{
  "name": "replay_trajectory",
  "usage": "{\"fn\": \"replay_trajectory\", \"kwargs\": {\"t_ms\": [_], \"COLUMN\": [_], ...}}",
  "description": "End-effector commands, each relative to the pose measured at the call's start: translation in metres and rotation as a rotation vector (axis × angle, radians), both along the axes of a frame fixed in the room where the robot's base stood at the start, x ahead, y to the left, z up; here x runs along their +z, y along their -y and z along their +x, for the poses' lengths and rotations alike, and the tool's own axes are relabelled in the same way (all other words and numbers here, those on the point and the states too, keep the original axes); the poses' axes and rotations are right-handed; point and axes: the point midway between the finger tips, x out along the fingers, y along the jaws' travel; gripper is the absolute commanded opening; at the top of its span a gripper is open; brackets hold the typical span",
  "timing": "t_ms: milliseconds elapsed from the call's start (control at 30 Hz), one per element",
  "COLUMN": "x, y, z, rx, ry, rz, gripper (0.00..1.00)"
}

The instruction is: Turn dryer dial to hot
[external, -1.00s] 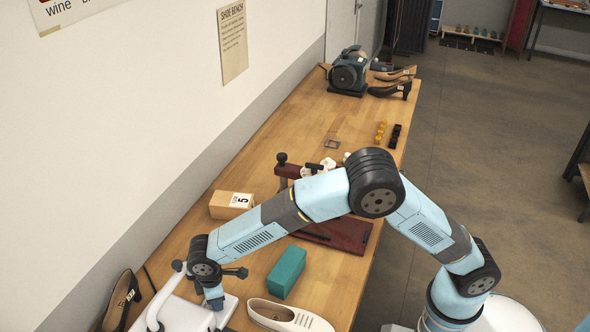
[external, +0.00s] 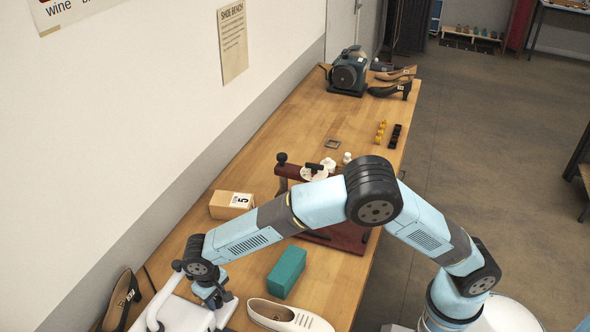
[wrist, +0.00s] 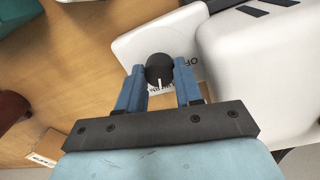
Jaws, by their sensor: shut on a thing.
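The dryer (external: 178,314) is a white machine with a curved white handle at the near left end of the bench. In the wrist view its white housing (wrist: 135,46) carries a round black dial (wrist: 158,64) with a white pointer line. The pointer is toward the bottom of that view, near partly hidden lettering; more lettering, perhaps "OFF", is to the right. My gripper (wrist: 160,72) has its blue fingers on either side of the dial, shut on it. In the external view my gripper (external: 216,298) is over the dryer's right side, and the dial is hidden.
A teal block (external: 287,272) and a cream shoe (external: 285,316) lie right of the dryer. A dark heeled shoe (external: 122,300) is at its left. A box marked 5 (external: 232,204) and a dark red stand (external: 345,236) are farther back.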

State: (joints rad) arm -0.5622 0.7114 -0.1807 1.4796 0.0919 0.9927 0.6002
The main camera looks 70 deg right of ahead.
Motion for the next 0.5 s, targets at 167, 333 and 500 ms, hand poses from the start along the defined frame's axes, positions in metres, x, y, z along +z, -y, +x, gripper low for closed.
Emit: {"fn": "replay_trajectory", "kwargs": {"t_ms": [167,333,500], "x": [0.0016,0.0014,0.0015], "y": [-0.0003,-0.0001,0.0006], "z": [0.002,0.002,0.0023], "rx": [-0.167,-0.329,-0.49], "ry": [0.006,0.006,0.005], "rz": [0.001,0.001,0.001], "gripper": [0.04,0.05,0.04]}}
